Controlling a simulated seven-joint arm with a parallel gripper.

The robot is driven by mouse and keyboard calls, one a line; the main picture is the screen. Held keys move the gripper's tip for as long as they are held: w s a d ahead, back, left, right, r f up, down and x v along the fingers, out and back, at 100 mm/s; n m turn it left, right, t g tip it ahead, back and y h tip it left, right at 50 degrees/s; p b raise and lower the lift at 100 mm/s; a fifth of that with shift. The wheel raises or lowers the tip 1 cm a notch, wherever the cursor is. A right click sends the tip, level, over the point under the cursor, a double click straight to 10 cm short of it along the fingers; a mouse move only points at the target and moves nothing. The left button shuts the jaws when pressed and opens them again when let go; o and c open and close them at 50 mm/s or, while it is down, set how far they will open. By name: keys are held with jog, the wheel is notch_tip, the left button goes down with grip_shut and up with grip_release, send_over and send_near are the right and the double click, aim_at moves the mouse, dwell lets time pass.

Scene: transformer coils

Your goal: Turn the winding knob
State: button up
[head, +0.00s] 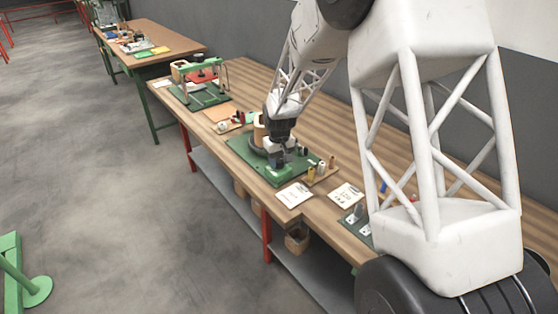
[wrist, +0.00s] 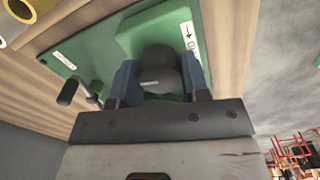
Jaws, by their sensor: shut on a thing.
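The winding knob (wrist: 158,67) is a dark grey rounded knob in the wrist view, in front of a green block on a green base board (wrist: 75,52). My gripper (wrist: 158,80) has its two blue fingers on either side of the knob and is shut on it. In the head view my gripper (head: 276,158) reaches down over the green board (head: 240,148) on the wooden bench, and the knob is too small to make out there. A black crank handle (wrist: 70,92) stands left of the knob in the wrist view. A white label with an arrow (wrist: 188,36) is beside the knob.
White paper sheets (head: 294,194) lie in front of the board on the bench (head: 330,219). A small wooden holder with spools (head: 322,171) stands at the board's right. Another green fixture (head: 200,93) stands farther back. My arm covers much of the right side.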

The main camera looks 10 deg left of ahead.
aim_at(279, 159)
jog(key=m, duration=0.5)
jog(key=shift+m, duration=2.4)
jog(key=o, duration=0.9)
jog(key=shift+r, duration=3.9)
